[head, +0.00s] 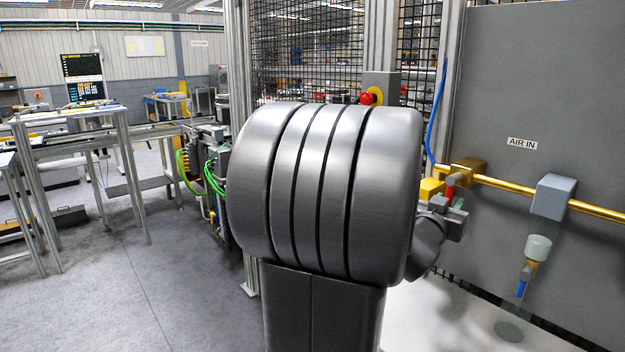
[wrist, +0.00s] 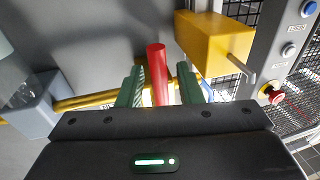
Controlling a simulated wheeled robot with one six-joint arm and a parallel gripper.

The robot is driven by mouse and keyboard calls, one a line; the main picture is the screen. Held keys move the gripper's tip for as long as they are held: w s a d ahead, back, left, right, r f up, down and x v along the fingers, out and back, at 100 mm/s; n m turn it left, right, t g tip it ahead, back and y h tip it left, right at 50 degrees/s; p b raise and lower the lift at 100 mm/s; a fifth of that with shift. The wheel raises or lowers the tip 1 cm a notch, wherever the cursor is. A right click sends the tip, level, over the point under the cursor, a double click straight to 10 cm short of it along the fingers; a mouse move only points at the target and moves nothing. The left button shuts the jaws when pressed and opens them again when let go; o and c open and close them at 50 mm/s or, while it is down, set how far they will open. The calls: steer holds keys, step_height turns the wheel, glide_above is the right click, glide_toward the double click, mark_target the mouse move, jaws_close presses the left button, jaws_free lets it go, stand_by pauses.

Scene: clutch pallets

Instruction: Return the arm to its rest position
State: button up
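My gripper (wrist: 162,82) shows in the wrist view with its two green fingers apart. A red lever (wrist: 158,72) stands between them, with a gap visible on the right side and a narrower one on the left. The fingers do not look closed on it. In the head view my gripper (head: 453,205) is small, at the right of my arm, beside the red lever (head: 449,192) on the brass air pipe (head: 500,184). My large grey arm joint fills the middle of the head view and hides part of the arm.
A grey panel (head: 560,90) stands behind the pipe. A grey block (head: 553,197) sits on the pipe, with a pale cup-shaped fitting (head: 537,248) below. A yellow box (wrist: 212,48) and a red emergency button (wrist: 277,97) are right of the gripper. Open floor (head: 110,290) lies left.

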steer(key=v, duration=1.4)
steer(key=x, duration=1.4)
steer(key=shift+d+r+n+p, duration=0.2)
steer(key=shift+n+p, duration=0.1)
steer(key=shift+p, duration=0.35)
steer(key=shift+s+d+f+n+p, duration=0.15)
steer(key=shift+s+n+p, duration=0.2)
steer(key=shift+n+p, duration=0.45)
